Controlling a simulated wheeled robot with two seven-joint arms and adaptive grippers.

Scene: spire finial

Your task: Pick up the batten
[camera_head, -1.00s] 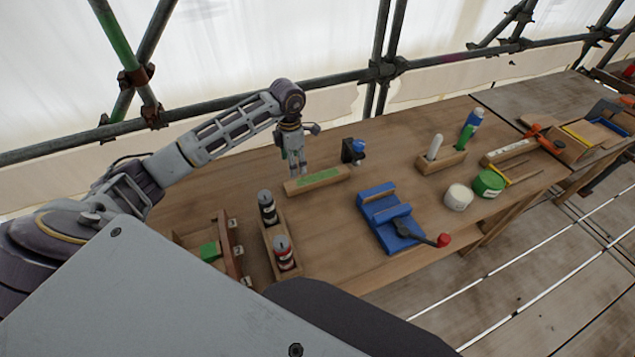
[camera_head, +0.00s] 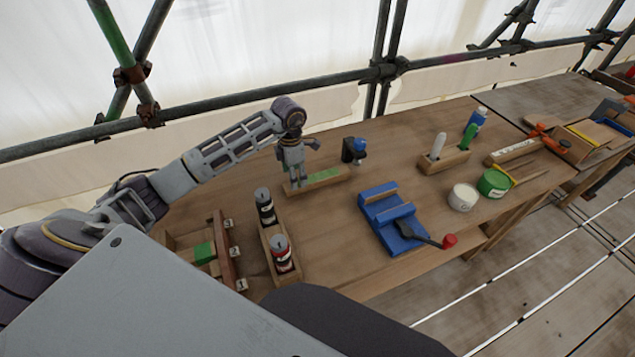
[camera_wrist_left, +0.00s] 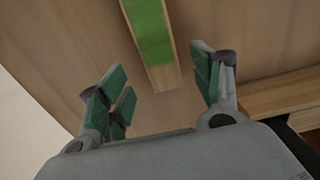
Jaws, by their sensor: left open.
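The batten, a light wooden bar with a green band on top (camera_head: 326,177), lies on the workbench (camera_head: 330,230). My left gripper (camera_head: 298,184) points down at the batten's left end and hides part of it. In the left wrist view the batten (camera_wrist_left: 153,40) runs from the top edge to an end lying between the open fingers (camera_wrist_left: 160,82) in the picture. The fingers have green pads and hold nothing. Whether the fingertips are beside the batten or still above it, I cannot tell. My right gripper is not in view.
A wooden holder with two bottles (camera_head: 267,222) and a tray with a green block (camera_head: 203,252) stand in front of the batten. A small black-and-blue item (camera_head: 353,150) is close behind its right end. A blue fixture (camera_head: 393,218) is to the right. Scaffold pipes (camera_head: 250,97) run behind.

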